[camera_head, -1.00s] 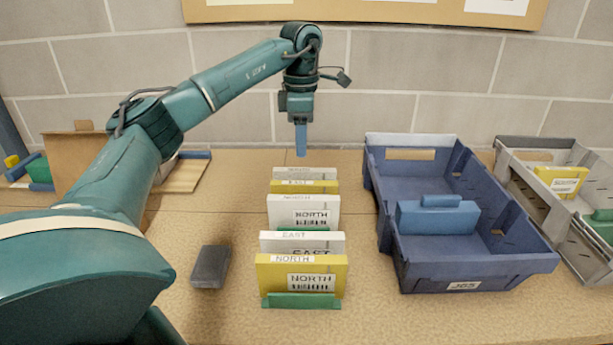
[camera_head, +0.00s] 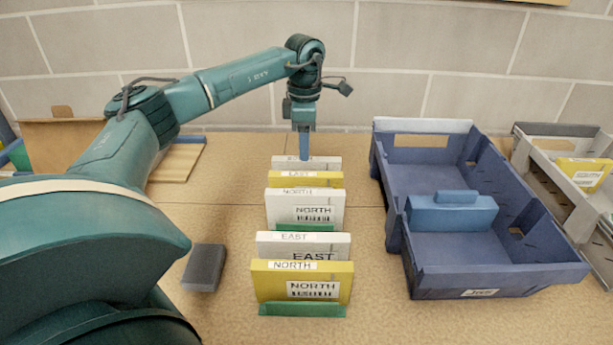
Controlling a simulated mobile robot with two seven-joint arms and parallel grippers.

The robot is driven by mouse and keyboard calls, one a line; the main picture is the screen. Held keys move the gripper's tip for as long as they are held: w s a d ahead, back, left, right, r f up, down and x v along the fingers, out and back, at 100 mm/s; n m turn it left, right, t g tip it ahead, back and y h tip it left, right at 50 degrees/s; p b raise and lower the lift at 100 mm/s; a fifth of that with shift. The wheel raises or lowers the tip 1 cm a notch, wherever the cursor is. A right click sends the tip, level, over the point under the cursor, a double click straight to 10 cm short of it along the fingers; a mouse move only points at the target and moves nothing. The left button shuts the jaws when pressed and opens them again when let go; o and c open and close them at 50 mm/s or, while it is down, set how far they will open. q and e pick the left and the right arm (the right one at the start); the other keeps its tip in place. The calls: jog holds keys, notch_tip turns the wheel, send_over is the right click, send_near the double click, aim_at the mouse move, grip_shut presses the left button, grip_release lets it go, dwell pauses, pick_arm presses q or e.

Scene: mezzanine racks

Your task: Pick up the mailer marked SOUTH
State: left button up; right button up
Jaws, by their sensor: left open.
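Several mailers stand in a row on the table. At the back is a white mailer (camera_head: 328,162), its top label partly hidden by my gripper and unreadable. In front of it come a yellow mailer marked EAST (camera_head: 328,180), a white one marked NORTH (camera_head: 280,212), a white one marked EAST (camera_head: 275,247) and a yellow one marked NORTH (camera_head: 270,286). A yellow mailer whose label appears to read SOUTH (camera_head: 566,168) is in the grey crate at the right. My left gripper (camera_head: 304,157) is open, pointing down at the rearmost white mailer's top edge; contact is unclear. My right gripper is not in view.
A blue crate (camera_head: 405,262) holding a blue block (camera_head: 470,216) stands right of the row. The grey crate (camera_head: 530,150) is beyond it. Green dividers (camera_head: 303,310) support the row. A dark grey block (camera_head: 204,268) lies to the left. A brick wall (camera_head: 440,60) stands behind.

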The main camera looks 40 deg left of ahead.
pick_arm(q)
jog(key=f, duration=0.5)
jog(key=shift+w+f, duration=0.15)
jog(key=shift+w, duration=0.1)
grip_shut()
